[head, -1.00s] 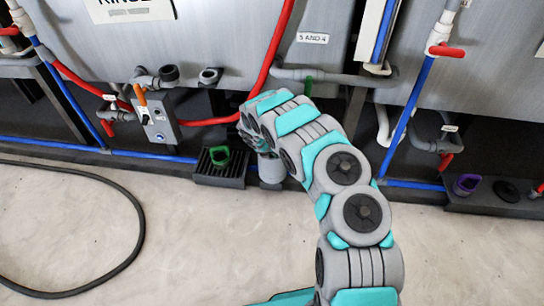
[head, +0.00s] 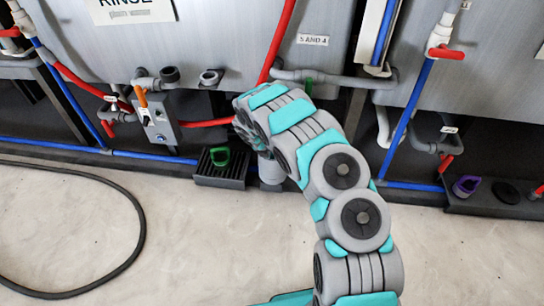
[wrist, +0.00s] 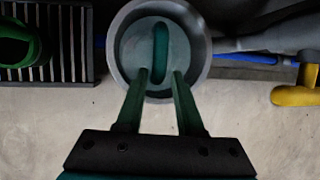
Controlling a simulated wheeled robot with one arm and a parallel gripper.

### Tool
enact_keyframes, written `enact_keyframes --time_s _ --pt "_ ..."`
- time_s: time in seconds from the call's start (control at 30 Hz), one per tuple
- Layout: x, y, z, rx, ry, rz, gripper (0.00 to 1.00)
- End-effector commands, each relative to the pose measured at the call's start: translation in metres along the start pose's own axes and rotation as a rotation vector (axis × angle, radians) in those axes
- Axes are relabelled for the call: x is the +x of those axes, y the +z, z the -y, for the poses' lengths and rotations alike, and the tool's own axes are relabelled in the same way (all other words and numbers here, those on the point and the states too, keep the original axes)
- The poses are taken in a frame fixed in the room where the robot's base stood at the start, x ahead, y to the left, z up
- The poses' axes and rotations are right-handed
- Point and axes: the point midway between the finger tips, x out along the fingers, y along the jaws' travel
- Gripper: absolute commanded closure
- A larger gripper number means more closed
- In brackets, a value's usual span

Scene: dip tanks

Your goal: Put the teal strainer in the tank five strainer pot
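The teal strainer (wrist: 160,42) sits inside a round grey pot (wrist: 203,62) in the wrist view, its upright handle seen from above. My gripper (wrist: 161,74) is over the pot, its two green fingers spread apart. The fingertips are to either side of the handle's near end, with visible gaps between them and the handle. In the head view the pot (head: 271,172) stands on the floor beside a black grated tray, partly behind my arm. My gripper and the strainer are hidden there by my arm.
A green-handled strainer (head: 219,156) sits on the black grated tray (head: 219,182) left of the pot. A purple item (head: 466,186) is on a dark tray at right. Pipes and tank walls stand close behind. A black hose (head: 137,215) lies on open floor at left.

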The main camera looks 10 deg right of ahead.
Motion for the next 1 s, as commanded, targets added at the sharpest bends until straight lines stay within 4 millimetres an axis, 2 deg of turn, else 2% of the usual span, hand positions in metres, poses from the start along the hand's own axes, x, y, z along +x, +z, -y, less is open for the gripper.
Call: enact_keyframes --time_s 0.03,0.2,0.4,0.6,0.77,0.87,0.97,1.0 --pt "-0.012 0.003 -0.001 -0.001 0.001 0.004 0.63" --pt "-0.041 0.001 -0.001 -0.001 0.001 0.003 0.63" --pt "-0.069 0.001 -0.001 -0.001 0.001 0.003 0.63" --pt "-0.084 0.001 0.000 0.001 0.001 0.001 0.63" --pt "-0.086 0.000 0.000 0.002 0.001 0.001 0.63" --pt "-0.092 0.002 0.007 0.036 -0.008 0.000 0.63" --pt "-0.110 0.007 0.026 0.144 -0.030 -0.003 0.63" --pt "-0.122 0.010 0.037 0.209 -0.042 -0.002 0.63"
